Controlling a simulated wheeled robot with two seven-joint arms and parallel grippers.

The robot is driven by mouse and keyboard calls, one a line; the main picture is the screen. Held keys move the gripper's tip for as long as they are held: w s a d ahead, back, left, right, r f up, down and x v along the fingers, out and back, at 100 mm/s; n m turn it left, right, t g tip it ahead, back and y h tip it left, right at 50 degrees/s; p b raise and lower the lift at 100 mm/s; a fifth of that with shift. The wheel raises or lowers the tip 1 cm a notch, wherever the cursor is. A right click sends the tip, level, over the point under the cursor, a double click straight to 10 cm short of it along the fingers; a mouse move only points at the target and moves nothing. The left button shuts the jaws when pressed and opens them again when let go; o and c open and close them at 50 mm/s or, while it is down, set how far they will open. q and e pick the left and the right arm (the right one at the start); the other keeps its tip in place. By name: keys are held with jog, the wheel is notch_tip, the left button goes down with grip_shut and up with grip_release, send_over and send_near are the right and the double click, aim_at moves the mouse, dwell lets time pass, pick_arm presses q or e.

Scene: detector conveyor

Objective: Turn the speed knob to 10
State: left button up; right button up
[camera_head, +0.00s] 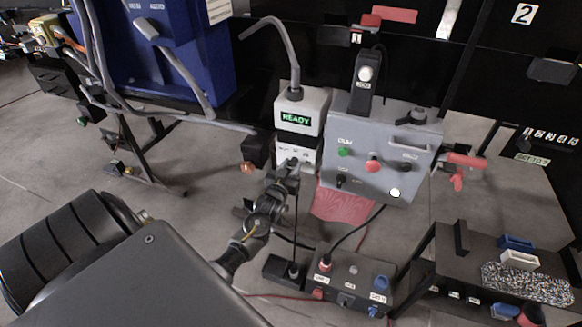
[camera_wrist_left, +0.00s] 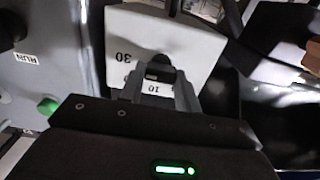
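The speed knob (camera_wrist_left: 162,68) is small and dark, on a white box face (camera_wrist_left: 185,40) with the printed numbers 30 and 10 in the left wrist view. My left gripper (camera_wrist_left: 160,82) is at the knob, with one finger on each side of it. I cannot tell whether both fingers press on it. The 10 label shows between the fingers, and the knob's pointer is not clear. In the head view my left gripper (camera_head: 291,166) reaches the white knob box (camera_head: 308,157) below the READY display (camera_head: 296,119) and hides the knob. My right gripper is not in view.
A grey control panel (camera_head: 412,134) with green and red buttons stands just right of the knob box. A dark box with plugs (camera_head: 352,272) sits below. A black stand (camera_head: 433,250) with coloured parts is at lower right.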

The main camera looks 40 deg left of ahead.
pick_arm(q)
jog(key=shift+c, duration=1.4)
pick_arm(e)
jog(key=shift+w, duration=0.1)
